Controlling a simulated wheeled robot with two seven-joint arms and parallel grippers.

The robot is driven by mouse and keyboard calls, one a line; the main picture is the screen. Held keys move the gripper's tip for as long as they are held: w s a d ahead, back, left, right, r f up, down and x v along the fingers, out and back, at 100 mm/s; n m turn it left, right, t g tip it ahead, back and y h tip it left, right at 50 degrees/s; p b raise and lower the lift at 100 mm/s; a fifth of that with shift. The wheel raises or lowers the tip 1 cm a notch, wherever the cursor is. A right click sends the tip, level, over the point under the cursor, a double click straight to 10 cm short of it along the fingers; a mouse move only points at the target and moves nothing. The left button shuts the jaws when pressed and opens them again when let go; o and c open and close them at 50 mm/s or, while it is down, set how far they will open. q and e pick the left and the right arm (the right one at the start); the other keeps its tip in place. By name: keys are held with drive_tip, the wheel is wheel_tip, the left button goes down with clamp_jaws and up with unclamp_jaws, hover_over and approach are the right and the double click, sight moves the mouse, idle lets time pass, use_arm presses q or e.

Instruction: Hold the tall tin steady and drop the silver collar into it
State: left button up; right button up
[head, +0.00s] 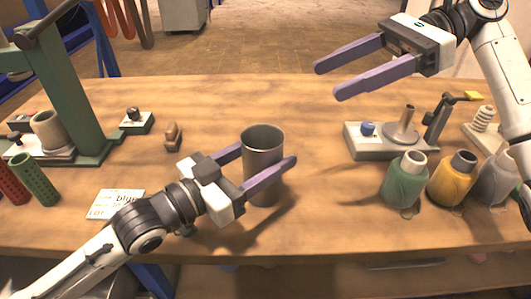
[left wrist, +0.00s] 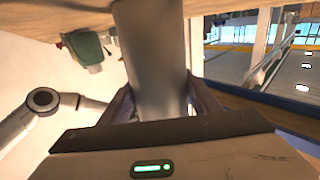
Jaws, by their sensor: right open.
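The tall tin (head: 262,152), a grey metal open-topped cylinder, stands upright on the table near the middle. My left gripper (head: 268,158) has one finger in front of the tin and one behind it, partly hidden. In the left wrist view the tin (left wrist: 155,60) fills the space between the fingers, which appear to touch its sides. A silver-grey flanged, cone-like piece (head: 402,130) stands on a grey block at the right; it may be the silver collar, but I cannot be sure.
Green (head: 405,180), yellow (head: 452,179) and grey (head: 496,179) bottles stand at the front right. The grey block (head: 370,150) also carries a blue knob. A green stand (head: 70,90), tubes and a label card (head: 115,203) are at the left. The table between tin and block is clear.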

use_arm(q)
drive_tip(key=o, duration=0.5)
drive_tip(key=shift+c, duration=0.2)
drive_tip(key=v, duration=1.2)
